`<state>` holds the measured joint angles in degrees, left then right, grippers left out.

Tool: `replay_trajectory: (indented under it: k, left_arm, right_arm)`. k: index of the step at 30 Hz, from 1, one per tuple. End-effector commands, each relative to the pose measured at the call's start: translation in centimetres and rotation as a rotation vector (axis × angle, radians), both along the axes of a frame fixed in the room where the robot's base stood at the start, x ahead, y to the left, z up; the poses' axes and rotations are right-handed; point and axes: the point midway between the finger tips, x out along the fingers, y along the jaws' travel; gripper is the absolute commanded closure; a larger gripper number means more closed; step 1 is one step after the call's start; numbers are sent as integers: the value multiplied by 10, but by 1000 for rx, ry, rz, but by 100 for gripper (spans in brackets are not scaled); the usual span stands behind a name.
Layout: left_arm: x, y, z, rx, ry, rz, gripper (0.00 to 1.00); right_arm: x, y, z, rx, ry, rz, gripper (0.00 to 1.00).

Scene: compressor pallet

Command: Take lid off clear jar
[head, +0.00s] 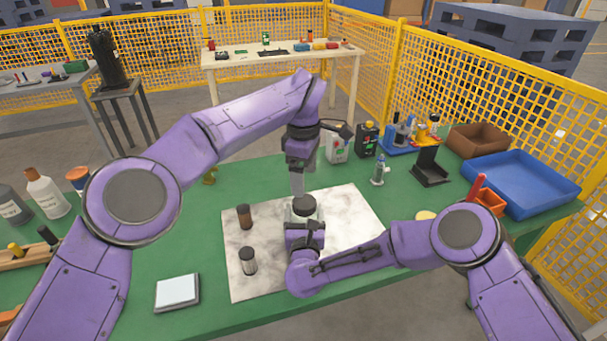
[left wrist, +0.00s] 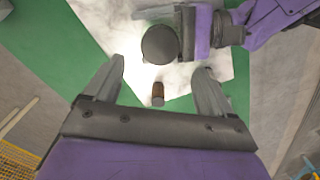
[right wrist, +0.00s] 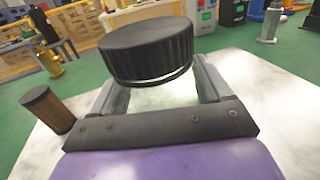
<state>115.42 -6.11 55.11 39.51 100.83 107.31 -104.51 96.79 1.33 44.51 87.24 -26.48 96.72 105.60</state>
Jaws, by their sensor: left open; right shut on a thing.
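The clear jar stands upright on the marbled mat (head: 350,205), its black ribbed lid (head: 304,204) on top. The lid also shows large in the right wrist view (right wrist: 147,50) and from above in the left wrist view (left wrist: 160,45). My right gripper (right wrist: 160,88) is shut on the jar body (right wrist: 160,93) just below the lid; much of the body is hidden. My left gripper (head: 298,185) is open and points down above the lid, apart from it. In the left wrist view its fingertips (left wrist: 159,68) are spread wide with nothing between them.
A brown jar (head: 244,217) and a small dark-lidded jar (head: 248,262) stand on the mat's left part. A white pad (head: 177,291) lies front left. Bottles (head: 47,195) stand far left. A blue tray (head: 520,180) and orange bin (head: 490,201) are at right.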

Motion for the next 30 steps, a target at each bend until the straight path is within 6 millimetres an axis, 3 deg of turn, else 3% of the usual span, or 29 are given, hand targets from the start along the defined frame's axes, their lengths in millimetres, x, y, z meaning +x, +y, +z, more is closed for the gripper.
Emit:
replay_trajectory:
  k: [6, 12, 17, 24, 30]
  left_arm:
    - [1, 1, 1, 1, -10, -602, 16]
    - [1, 2, 2, 3, -11, -907, 16]
    - [1, 2, -9, 2, -10, -960, 16]
    - [0, 2, -53, 2, -9, -959, 16]
    - [1, 1, -76, 3, -11, -957, 16]
  right_arm:
    - [-1, 0, -3, -3, 6, 1, 100]
    - [-1, 0, -3, -3, 6, 1, 100]
    - [-2, 0, -3, -3, 7, 2, 100]
    - [-2, 0, -3, -3, 7, 2, 100]
    - [-2, 0, -3, -3, 7, 2, 100]
